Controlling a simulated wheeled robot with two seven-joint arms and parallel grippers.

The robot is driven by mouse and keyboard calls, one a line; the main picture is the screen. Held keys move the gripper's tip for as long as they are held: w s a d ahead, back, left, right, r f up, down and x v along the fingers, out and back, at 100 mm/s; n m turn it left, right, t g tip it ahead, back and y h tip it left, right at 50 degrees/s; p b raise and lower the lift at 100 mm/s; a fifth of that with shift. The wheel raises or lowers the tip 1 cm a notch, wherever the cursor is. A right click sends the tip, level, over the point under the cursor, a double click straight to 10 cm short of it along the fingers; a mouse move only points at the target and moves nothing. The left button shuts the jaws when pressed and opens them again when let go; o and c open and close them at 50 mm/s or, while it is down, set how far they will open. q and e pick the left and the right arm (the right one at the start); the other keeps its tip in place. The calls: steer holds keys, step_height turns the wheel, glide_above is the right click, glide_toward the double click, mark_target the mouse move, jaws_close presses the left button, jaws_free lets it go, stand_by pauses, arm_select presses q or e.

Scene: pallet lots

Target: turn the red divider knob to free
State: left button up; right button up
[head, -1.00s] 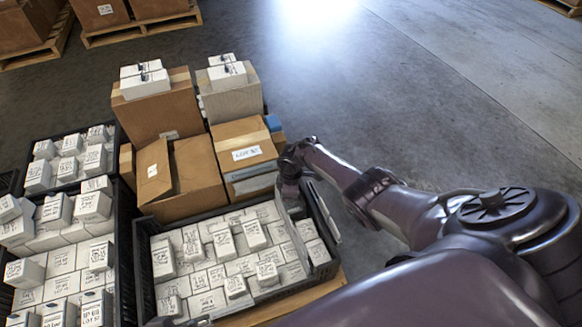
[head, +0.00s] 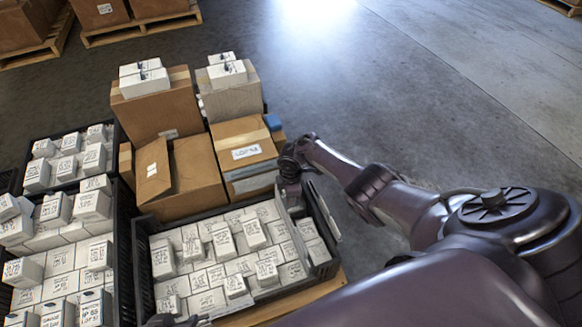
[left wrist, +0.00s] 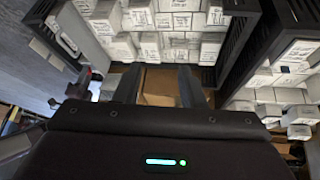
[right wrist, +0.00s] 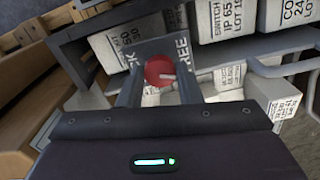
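The red divider knob (right wrist: 158,71) is in the right wrist view, on a grey panel (right wrist: 180,46). Its pale pointer points right, toward the lettering that reads FREE; lettering on the left is mostly hidden by a finger. My right gripper (right wrist: 160,85) has its fingers apart, one on each side of the knob, with narrow gaps showing. In the head view it is at the right end of the front crate (head: 141,262), where the knob is not discernible. My left gripper (left wrist: 160,85) is open and empty; in the head view it is at the bottom edge (head: 176,321).
The front crate holds several white cartons (head: 241,267). Cardboard boxes (head: 199,172) stand behind it. More filled crates (head: 124,235) stand at the left. The floor (head: 400,100) beyond the right arm is clear.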

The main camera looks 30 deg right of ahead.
steer(key=o, duration=0.4)
steer(key=shift+r+p, duration=0.3)
steer(key=shift+r, duration=0.15)
step_height(320, 180, up, 6)
steer(key=p, duration=0.4)
steer(key=shift+r, duration=0.5)
arm_select(q)
steer(key=s+a+r+n+g+y, duration=0.1)
steer(key=s+a+g+y, duration=0.1)
steer(key=a, duration=0.3)
steer(key=shift+s+a+r+g, duration=0.15)
steer(key=shift+a+g, duration=0.2)
steer(key=shift+g, duration=0.15)
arm_select(e)
steer(key=shift+f, duration=0.1)
